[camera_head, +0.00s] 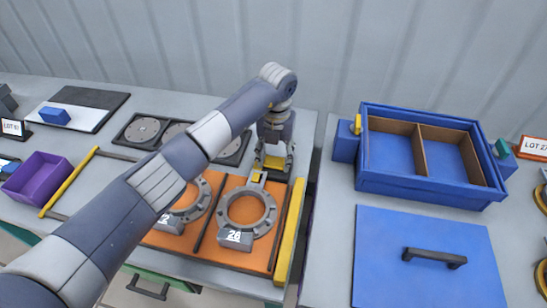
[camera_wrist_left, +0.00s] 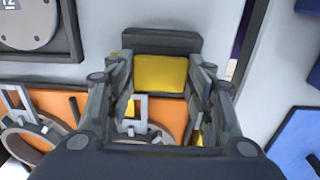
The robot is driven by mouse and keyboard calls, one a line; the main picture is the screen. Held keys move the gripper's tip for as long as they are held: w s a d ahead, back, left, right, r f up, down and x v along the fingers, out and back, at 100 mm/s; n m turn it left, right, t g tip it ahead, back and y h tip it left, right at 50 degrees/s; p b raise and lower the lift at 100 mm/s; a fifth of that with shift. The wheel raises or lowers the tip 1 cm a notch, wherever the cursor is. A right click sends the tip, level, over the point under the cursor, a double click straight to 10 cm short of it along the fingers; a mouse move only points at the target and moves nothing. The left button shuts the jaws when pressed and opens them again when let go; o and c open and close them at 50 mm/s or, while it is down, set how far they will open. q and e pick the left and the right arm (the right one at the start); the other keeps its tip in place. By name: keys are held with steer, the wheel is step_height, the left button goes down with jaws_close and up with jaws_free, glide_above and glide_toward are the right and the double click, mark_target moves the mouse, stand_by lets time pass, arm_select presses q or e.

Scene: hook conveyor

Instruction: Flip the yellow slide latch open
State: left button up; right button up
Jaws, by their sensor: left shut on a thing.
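The yellow slide latch (camera_head: 274,163) is at the back edge of the orange fixture plate (camera_head: 158,237), behind the ring marked 26 (camera_head: 248,205). In the left wrist view, its yellow block (camera_wrist_left: 160,76) sits between my fingers, in front of a dark grey block (camera_wrist_left: 160,42). A pale metal loop (camera_wrist_left: 141,112) stands just on the near side of it. My left gripper (camera_head: 274,168) points down over the latch and is shut on the yellow block. The fingers partly hide it in the head view. My right gripper is not in view.
A yellow bar (camera_head: 289,232) runs along the plate's right edge. A gap separates this table from the right one, which holds a blue divided box (camera_head: 430,190) and a blue lid (camera_head: 400,240) with a black handle. Round grey discs (camera_head: 143,129) lie behind my left arm.

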mark_target(278, 161)
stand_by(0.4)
arm_select(q)
steer(key=o, duration=1.1)
steer(key=shift+c, duration=0.2)
steer(key=shift+r, duration=0.15)
step_height(278, 161, up, 12)
steer(key=shift+d, duration=0.4)
steer(key=shift+s, duration=0.1)
